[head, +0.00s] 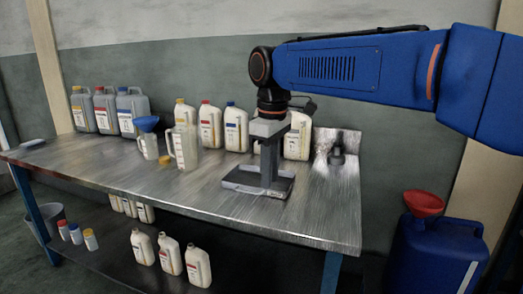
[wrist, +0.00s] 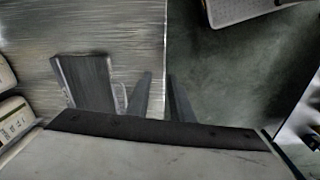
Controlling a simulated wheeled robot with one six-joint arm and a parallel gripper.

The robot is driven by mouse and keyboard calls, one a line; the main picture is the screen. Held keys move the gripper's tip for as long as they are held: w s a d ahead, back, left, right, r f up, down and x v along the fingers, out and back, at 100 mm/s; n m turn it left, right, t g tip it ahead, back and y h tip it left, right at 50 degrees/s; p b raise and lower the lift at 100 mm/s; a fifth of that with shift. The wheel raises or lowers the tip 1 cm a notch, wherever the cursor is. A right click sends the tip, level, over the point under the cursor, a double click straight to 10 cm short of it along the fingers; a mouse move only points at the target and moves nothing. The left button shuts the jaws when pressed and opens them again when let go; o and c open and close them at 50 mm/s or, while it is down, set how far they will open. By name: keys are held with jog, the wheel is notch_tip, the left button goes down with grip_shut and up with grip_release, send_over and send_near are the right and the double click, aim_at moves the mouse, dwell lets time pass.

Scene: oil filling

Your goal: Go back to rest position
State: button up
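My gripper (head: 268,182) points straight down at the end of my blue arm, which reaches in from the right. In the head view it overlaps a shallow grey tray (head: 230,184) on the metal table (head: 320,215). In the wrist view my gripper (wrist: 160,74) has its two dark fingers apart, with nothing visible between them. The table edge shows between the fingers. A dark ribbed object (wrist: 85,82) lies on the table to their left; I cannot tell if it is the tray. My gripper's height above the table is unclear.
White bottles (head: 236,128), grey canisters (head: 132,112), a measuring jug (head: 185,147) and a blue funnel (head: 146,124) stand along the table. A blue canister (head: 437,255) with a red funnel (head: 424,203) is at the right. More bottles (head: 170,255) stand on the lower shelf.

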jog(key=s+d+f+m+t, duration=0.1)
jog(key=s+d+f+m, duration=0.3)
jog(key=d, duration=0.5)
jog(key=s+d+f+m+t, duration=0.1)
jog(key=s+d+f+m, duration=0.15)
jog(key=s+d, duration=0.5)
jog(key=s+d+f+m+t, duration=0.2)
jog(key=s+d+f+m, duration=0.4)
jog(key=s+d+f, duration=0.4)
notch_tip(320, 180, down, 3)
jog(key=shift+s+d+f, duration=0.15)
jog(key=shift+d, duration=0.1)
